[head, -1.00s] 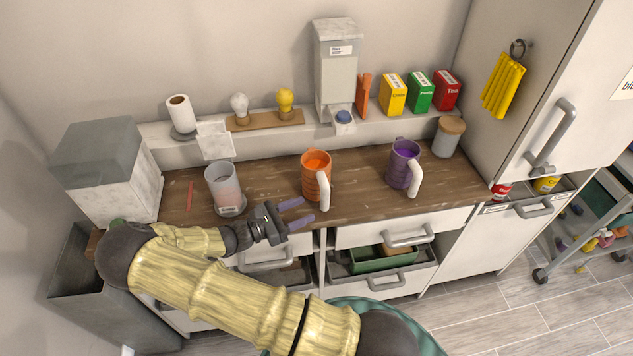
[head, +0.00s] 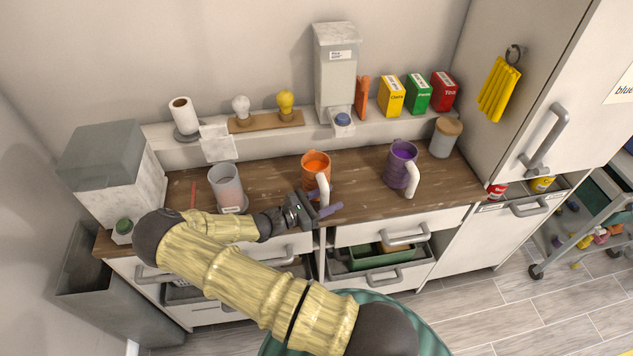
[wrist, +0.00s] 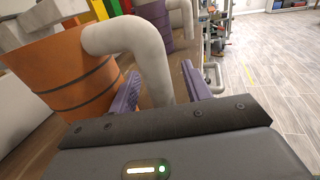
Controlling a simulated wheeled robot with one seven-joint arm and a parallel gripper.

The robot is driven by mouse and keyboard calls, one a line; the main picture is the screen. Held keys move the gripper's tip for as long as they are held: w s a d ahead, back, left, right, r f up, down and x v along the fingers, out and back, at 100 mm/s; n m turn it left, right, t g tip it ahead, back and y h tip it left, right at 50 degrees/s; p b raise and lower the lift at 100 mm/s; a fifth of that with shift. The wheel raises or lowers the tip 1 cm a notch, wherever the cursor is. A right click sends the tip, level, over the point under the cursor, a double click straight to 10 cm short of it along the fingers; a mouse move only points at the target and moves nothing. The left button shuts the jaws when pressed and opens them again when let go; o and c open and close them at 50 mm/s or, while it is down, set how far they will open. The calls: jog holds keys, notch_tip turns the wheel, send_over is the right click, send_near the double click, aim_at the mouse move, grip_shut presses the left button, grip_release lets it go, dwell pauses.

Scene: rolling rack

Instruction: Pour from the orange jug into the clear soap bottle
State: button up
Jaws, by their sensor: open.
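The orange jug (head: 314,163) stands upright on the wooden counter, its white handle (head: 323,186) facing the front. My gripper (head: 325,202) is open just in front of the handle. In the wrist view the jug (wrist: 62,75) fills the left, and its handle (wrist: 152,58) comes down between the two purple fingers of my gripper (wrist: 160,88), not clasped. A clear open-topped container (head: 226,186) with pinkish contents stands left of the jug. I cannot tell which is the soap bottle.
A purple jug (head: 401,166) and a lidded jar (head: 445,138) stand to the right. A grey-lidded white box (head: 135,185) stands at left. A shelf behind holds bulbs, a dispenser (head: 335,75) and boxes. Open drawers (head: 380,255) jut out below the counter.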

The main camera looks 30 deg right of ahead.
jog(key=shift+d, duration=0.5)
grip_shut()
